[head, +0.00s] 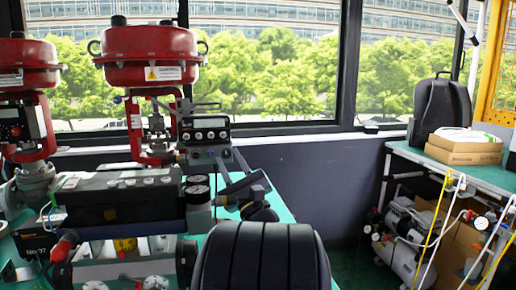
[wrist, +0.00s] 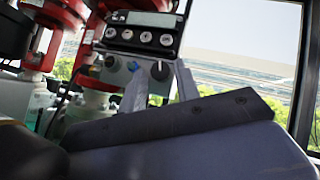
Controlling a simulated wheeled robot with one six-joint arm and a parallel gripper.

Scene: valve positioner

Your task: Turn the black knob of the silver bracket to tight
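The silver bracket (wrist: 128,76) is a grey panel below the positioner's display unit in the wrist view. I cannot tell whether the fingertips reach the knob's depth. In the head view my gripper (head: 231,166) is beside the positioner (head: 205,130); the knob cannot be made out there.
Red valve actuators (head: 150,55) stand behind and left. Two round gauges (head: 198,190) and a dark box-shaped unit (head: 120,195) are close to my gripper's left. A bench (head: 410,155) with boxes and a backpack is far right. Windows line the back.

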